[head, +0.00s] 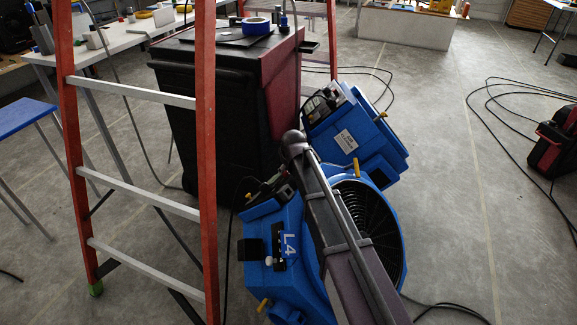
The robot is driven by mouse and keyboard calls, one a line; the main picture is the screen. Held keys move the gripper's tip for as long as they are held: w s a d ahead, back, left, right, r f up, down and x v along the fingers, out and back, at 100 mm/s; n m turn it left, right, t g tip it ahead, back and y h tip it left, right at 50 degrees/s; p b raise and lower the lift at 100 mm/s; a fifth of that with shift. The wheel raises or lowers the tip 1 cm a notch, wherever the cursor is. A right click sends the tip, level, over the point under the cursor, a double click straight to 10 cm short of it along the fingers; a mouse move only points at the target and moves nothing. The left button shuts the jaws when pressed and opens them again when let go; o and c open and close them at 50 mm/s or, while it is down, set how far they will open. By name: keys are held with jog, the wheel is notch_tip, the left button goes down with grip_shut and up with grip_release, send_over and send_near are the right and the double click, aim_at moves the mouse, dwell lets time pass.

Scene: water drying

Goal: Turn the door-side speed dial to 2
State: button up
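Two blue blowers stand close together on the floor. The near blower (310,285) carries an "L4" label and has a round black grille (386,235) facing right. A dark control area (262,192) is on its top left. The far blower (368,146) has a white label and a panel with dark and light parts (322,105) at its upper left. No speed dial or setting can be made out on either, and I cannot tell which is door-side. My arm crosses in front of the near blower, hiding part of it. My gripper does not show.
A red-orange stepladder (206,150) stands at left, close to the near blower. A large black and dark red bin (215,110) stands behind it, with blue tape (256,26) on top. Cables (495,100) lie on the floor at right. Open floor (455,190) lies right of the blowers.

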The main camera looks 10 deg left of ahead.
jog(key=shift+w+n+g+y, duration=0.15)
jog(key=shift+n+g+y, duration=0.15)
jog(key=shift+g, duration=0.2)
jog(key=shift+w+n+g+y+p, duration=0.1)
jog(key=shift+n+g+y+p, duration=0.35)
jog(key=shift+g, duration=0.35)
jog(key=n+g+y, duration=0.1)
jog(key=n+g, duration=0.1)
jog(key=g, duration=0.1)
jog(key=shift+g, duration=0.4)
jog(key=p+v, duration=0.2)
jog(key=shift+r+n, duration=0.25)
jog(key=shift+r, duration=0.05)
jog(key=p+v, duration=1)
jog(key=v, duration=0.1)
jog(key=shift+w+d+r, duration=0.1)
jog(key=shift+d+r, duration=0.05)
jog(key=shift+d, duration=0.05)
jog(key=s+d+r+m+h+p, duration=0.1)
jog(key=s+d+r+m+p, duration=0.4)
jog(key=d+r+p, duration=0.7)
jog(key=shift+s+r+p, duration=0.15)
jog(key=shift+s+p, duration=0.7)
jog(key=shift+p, duration=0.05)
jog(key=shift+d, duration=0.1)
